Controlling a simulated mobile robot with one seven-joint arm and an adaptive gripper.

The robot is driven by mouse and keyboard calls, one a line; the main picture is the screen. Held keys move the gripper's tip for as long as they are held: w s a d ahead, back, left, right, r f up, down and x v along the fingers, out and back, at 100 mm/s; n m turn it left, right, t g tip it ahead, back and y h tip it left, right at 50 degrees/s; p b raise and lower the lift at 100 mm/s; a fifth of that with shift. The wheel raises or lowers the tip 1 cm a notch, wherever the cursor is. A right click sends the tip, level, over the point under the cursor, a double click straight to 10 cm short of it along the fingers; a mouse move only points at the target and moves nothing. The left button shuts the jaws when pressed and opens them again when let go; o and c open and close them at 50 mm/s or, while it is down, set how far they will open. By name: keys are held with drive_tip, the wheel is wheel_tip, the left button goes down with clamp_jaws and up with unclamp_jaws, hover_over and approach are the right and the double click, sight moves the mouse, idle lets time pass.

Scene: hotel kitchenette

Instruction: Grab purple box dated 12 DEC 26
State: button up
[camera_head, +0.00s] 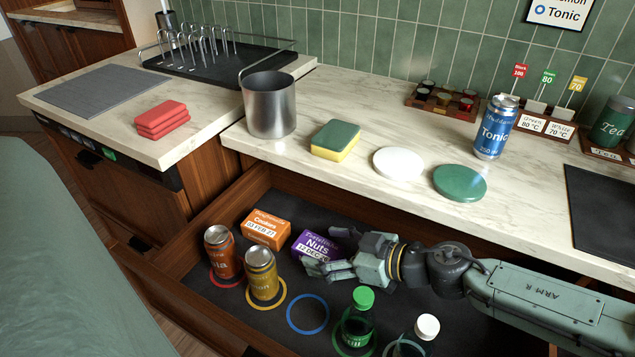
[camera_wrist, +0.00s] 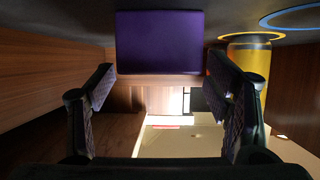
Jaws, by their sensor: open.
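The purple box (camera_head: 313,246) labelled "Nuts" lies in the open drawer, right of the orange cookies box. Its white date strip reads "12 DEC", with the end hidden by a finger. My gripper (camera_head: 323,250) is open and reaches in from the right at the box, with one finger on the near side and one toward the far side. In the wrist view the purple box (camera_wrist: 160,42) is centred between the spread fingers, with gaps at both sides. I cannot tell whether any finger touches it.
The orange cookies box (camera_head: 266,229), an orange can (camera_head: 222,256) and a yellow can (camera_head: 262,275) stand to the left. A green-capped bottle (camera_head: 358,320) and a white-capped bottle (camera_head: 425,335) are in front. An empty blue ring (camera_head: 291,322) marks free drawer floor. The counter edge overhangs behind.

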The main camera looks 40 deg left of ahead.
drive_tip(key=shift+s+a+f, duration=0.1)
drive_tip(key=shift+a+f, duration=0.15)
drive_tip(key=shift+a, duration=0.25)
drive_tip(key=shift+c, duration=0.6)
drive_tip(key=c, duration=1.2)
